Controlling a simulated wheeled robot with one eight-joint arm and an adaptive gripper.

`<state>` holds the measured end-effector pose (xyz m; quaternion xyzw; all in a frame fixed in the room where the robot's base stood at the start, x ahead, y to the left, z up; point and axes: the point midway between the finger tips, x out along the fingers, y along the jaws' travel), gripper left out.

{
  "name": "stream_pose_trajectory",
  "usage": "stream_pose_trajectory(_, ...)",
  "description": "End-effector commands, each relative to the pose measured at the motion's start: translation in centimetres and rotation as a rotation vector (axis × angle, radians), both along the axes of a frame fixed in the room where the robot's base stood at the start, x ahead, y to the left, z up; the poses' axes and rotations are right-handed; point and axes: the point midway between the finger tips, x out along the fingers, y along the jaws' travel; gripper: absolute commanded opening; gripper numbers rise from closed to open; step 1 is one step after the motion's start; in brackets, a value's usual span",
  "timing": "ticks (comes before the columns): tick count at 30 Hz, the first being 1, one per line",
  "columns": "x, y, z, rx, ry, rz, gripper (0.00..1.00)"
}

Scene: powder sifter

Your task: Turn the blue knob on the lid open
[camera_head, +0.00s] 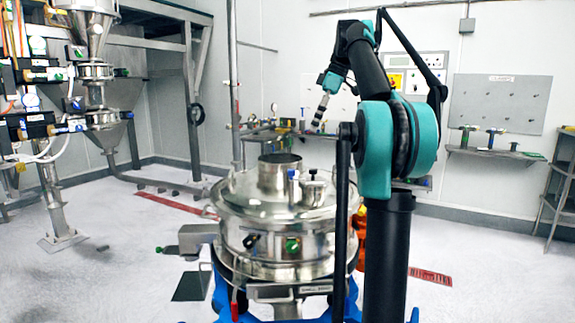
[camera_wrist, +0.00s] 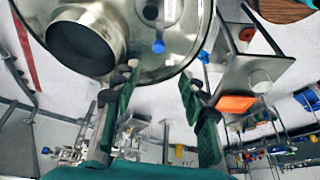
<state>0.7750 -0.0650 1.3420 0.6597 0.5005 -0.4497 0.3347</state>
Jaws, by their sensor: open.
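The blue knob (camera_head: 293,174) stands on the shiny steel lid (camera_head: 250,195) of the round sifter, beside a small metal fitting. In the wrist view the knob (camera_wrist: 158,46) shows as a blue end on a light stem near the lid's edge, beyond the fingertips and between their lines. My gripper (camera_wrist: 156,80) is open and empty, with dark green fingers spread apart. In the head view my gripper (camera_head: 318,122) hangs in the air above the lid, pointing down, clear of the knob. Nothing touches the knob.
A wide steel pipe neck (camera_head: 280,172) rises from the lid close to the knob; it also shows at upper left in the wrist view (camera_wrist: 85,40). A wall shelf (camera_head: 490,151) with tools is behind on the right. The air above the lid is free.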

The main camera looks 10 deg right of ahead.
Motion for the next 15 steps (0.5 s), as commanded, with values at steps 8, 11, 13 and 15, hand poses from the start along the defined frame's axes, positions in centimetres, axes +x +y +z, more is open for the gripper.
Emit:
stream_pose_trajectory(8, -0.2, 0.3, 0.6, 0.011, -0.011, 0.046, 0.43)
stream_pose_trajectory(11, 0.0, 0.8, -0.6, 0.011, -0.011, 0.045, 0.43)
stream_pose_trajectory(13, 0.0, 1.2, -1.6, 0.010, -0.011, 0.045, 0.43)
stream_pose_trajectory(15, 0.2, 1.7, -2.8, 0.010, -0.011, 0.046, 0.43)
